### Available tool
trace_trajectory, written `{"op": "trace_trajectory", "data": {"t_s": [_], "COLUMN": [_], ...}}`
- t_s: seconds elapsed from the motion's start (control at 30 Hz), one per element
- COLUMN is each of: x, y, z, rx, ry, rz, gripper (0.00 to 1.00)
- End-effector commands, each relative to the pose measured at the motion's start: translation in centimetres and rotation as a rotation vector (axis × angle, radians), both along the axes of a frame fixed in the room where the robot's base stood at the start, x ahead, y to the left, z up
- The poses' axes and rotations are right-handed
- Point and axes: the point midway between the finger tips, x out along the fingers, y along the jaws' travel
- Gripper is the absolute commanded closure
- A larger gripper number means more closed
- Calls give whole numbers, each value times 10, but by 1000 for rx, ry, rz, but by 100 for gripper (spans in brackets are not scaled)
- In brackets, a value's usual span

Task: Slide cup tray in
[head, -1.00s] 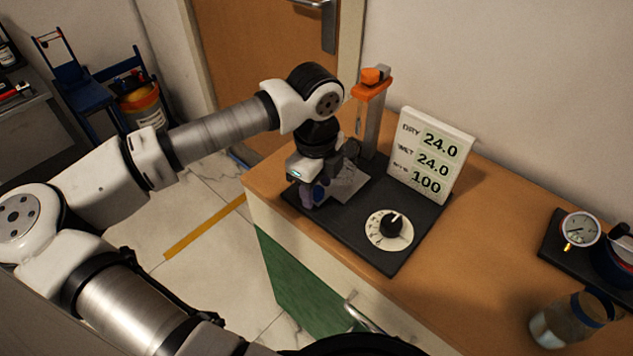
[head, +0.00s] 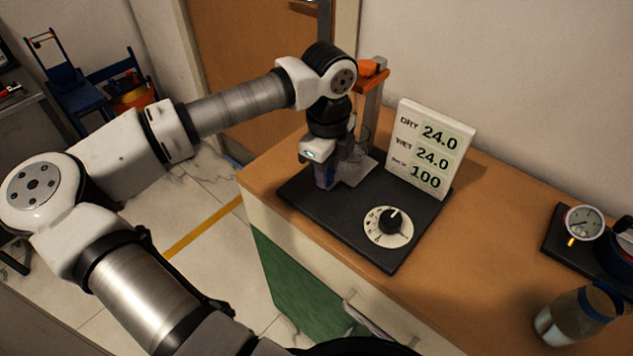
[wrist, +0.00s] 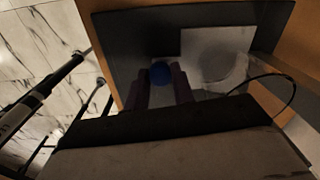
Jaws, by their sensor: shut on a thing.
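The cup tray (head: 359,172) is a flat grey plate on the black base of the rig, near the foot of the post. In the wrist view the tray (wrist: 198,42) shows a pale round shape, perhaps the cup, on its right part. My gripper (head: 325,177) is low over the left part of the base, at the tray's near left side. Where knob and tray join is hard to see.
The black base (head: 345,226) carries a dial (head: 388,226), a display board (head: 431,150) and an orange-topped post (head: 373,107). A round gauge (head: 583,223) and a glass jar (head: 577,318) stand at the right. The wooden counter (head: 480,245) between is clear.

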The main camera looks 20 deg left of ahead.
Motion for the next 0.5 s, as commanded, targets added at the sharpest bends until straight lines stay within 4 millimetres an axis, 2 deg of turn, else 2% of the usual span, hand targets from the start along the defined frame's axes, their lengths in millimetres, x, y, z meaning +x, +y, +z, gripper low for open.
{"op": "trace_trajectory", "data": {"t_s": [0.33, 0.37, 0.5], "x": [6, 7, 6], "y": [-2, -2, -2], "z": [1, 1, 1], "rx": [-2, -2, -1], "ry": [-8, -8, -6], "rz": [2, 2, 1], "gripper": [100, 73, 55]}}
